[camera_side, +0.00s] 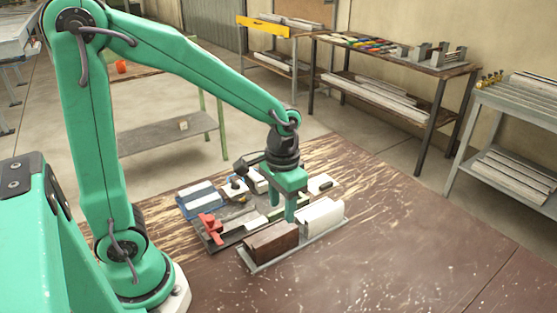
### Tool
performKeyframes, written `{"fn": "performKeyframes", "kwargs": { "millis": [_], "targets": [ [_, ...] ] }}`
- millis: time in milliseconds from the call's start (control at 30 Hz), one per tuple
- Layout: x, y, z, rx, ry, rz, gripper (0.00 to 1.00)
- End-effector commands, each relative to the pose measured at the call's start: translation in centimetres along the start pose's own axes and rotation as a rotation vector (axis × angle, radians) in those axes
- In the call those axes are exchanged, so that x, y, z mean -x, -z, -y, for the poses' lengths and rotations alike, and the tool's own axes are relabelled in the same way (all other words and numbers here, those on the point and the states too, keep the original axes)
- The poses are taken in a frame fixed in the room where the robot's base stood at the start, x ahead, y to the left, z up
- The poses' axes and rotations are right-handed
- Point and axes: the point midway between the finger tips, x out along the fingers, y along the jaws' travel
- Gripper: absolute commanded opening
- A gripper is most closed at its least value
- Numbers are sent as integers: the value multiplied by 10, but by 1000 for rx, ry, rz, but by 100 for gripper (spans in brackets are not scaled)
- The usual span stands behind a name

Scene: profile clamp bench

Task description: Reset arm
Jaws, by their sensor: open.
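My green arm reaches over the worn brown bench from the left. My gripper (282,209) points down over the clamp fixture, its fingers just behind a tray holding profiles. A brown profile (272,241) and a white profile (321,215) lie end to end in the grey tray (263,266). The clamp fixture (215,246) has a red part (210,226) at its left. The gripper appears empty. Its far finger and part of the fixture behind it are hidden.
A blue and white striped block (198,199) lies at the fixture's back left. The bench (400,245) is clear at the right and front. Shelves with profiles (395,75) stand along the back wall, and a grey rack (515,110) stands at the right.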

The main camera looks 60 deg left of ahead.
Motion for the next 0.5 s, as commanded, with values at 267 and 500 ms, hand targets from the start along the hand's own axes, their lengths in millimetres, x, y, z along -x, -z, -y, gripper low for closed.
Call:
{"fn": "performKeyframes", "kwargs": {
  "millis": [267,500],
  "targets": [
    [15,-6,4,1,-4,-44,43],
    [46,-21,12,2,-11,-144,43]
  ]
}}
